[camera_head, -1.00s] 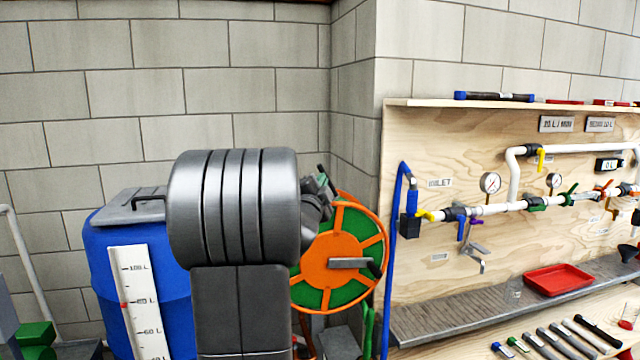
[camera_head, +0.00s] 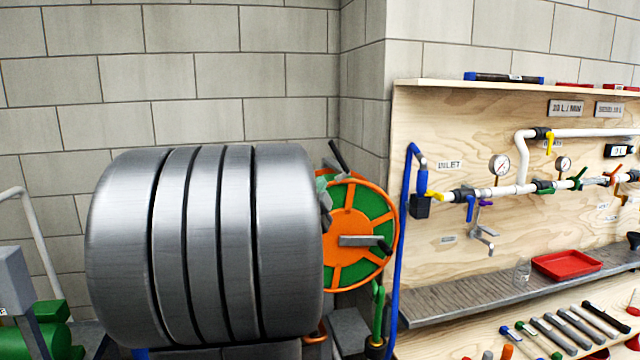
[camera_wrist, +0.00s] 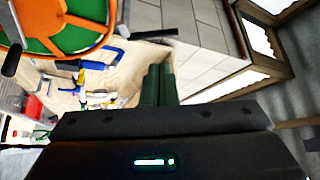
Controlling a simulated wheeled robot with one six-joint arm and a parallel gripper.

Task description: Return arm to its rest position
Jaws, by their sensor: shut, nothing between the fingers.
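In the wrist view, my gripper (camera_wrist: 158,84) shows as two dark green fingers side by side, shut with nothing between them. In the head view, my large grey arm link fills the left centre and hides most of the gripper side of the arm. The orange and green hose reel (camera_head: 358,222) stands just right of my arm link in the head view. It also shows at the top left of the wrist view (camera_wrist: 82,42), apart from the fingers.
A wooden panel (camera_head: 440,260) with white pipes and gauges is on the right. Below it are a grey shelf (camera_head: 440,300), a red tray (camera_head: 566,264) and several tools. A blue hose (camera_head: 402,230) runs down the panel's edge. A block wall (camera_head: 220,70) stands behind.

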